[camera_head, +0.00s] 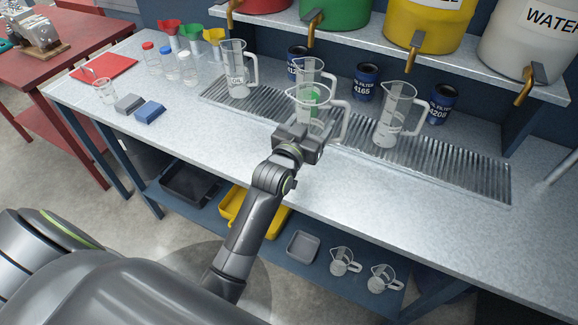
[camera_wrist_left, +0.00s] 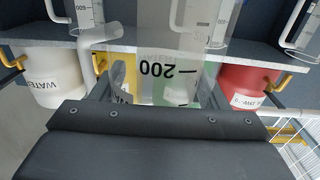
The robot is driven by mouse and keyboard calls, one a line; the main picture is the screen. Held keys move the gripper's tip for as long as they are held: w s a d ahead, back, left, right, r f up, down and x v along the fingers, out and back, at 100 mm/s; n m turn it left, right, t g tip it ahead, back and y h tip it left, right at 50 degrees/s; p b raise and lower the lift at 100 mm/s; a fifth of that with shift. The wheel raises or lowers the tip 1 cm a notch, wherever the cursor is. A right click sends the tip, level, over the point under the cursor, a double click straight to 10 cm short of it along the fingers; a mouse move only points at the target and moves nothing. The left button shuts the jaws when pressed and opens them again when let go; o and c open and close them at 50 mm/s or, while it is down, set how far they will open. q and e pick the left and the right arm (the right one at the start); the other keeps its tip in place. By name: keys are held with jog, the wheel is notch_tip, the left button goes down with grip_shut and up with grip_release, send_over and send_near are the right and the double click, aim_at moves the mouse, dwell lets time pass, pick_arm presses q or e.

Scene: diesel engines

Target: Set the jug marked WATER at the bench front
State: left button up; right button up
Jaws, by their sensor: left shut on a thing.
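My left gripper (camera_head: 298,140) is shut on a clear measuring jug (camera_head: 308,112) at the front edge of the ribbed drain grate. The jug looks about upright, its handle on the right; I cannot tell whether its base touches the bench. In the left wrist view the jug (camera_wrist_left: 165,70) fills the space ahead, with a 200 mark. Three other clear jugs stand on the grate: one at left (camera_head: 238,78), one behind the held jug (camera_head: 310,68), one at right (camera_head: 389,120). My right gripper is out of view.
Oil filter cans (camera_head: 367,84) stand behind the grate (camera_head: 455,160). Above, a shelf carries taps and coloured barrels, including a white WATER barrel (camera_head: 530,45). Blue and grey blocks (camera_head: 149,111) and bottles are at left. The bench front (camera_head: 225,135) is clear left of my arm.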

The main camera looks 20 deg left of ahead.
pick_arm(q)
jog(key=f, duration=0.6)
jog(key=shift+s+a+f, duration=0.1)
jog(key=shift+a+f, duration=0.1)
jog(key=shift+f, duration=1.7)
jog(key=shift+f+b, duration=0.2)
jog(key=shift+b, duration=0.2)
jog(key=o, duration=1)
jog(key=shift+r, duration=0.15)
